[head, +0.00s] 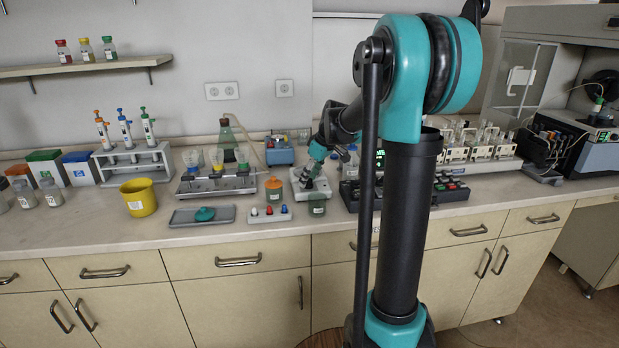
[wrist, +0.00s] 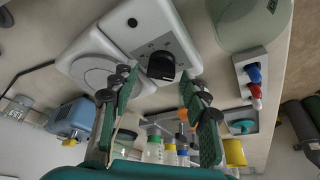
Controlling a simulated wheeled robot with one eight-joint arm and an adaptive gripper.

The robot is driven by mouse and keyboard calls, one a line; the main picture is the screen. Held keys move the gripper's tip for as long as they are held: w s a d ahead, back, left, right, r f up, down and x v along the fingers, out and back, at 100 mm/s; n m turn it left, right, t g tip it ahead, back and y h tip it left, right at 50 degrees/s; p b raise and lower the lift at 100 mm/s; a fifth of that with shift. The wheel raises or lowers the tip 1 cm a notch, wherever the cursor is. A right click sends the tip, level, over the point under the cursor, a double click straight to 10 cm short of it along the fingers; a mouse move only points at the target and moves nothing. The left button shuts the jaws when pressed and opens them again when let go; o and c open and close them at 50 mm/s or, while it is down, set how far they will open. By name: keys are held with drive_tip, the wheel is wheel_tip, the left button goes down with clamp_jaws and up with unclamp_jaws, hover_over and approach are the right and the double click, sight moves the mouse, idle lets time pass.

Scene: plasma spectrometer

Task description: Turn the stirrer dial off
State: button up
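The stirrer is a white device that shows in the head view (head: 298,194), on the counter under the arm, and close up in the wrist view (wrist: 137,22). Its round black dial (wrist: 161,66) sits on a grey panel with small markings. The dial is hidden by my gripper in the head view. My gripper (wrist: 158,72) is open, with one green-padded finger on each side of the dial in the picture. I see no finger touching the dial. My gripper (head: 314,179) points down at the stirrer in the head view.
A greenish jar (head: 317,206) stands just in front of the stirrer. A black rack (head: 455,192) stands to the right.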

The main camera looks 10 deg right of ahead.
drive_tip(key=v, duration=1.2)
drive_tip(key=s+f+m, duration=0.1)
drive_tip(key=s+f, duration=0.2)
drive_tip(key=s+f+m+h, duration=0.1)
drive_tip(key=s+f, duration=0.3)
drive_tip(key=s+f+m, duration=0.2)
drive_tip(key=s+f, duration=0.2)
drive_tip(key=shift+a+f+t, duration=0.1)
drive_tip(key=shift+a+t, duration=0.2)
drive_tip(key=shift+a, duration=0.05)
drive_tip(key=s+d+f+m+h, duration=0.1)
drive_tip(key=s+f+m, duration=0.4)
drive_tip(key=s+f, duration=0.8)
drive_tip(key=s+h, duration=0.1)
drive_tip(key=s, duration=0.2)
drive_tip(key=shift+s+f+t, duration=0.2)
drive_tip(key=shift+t, duration=0.1)
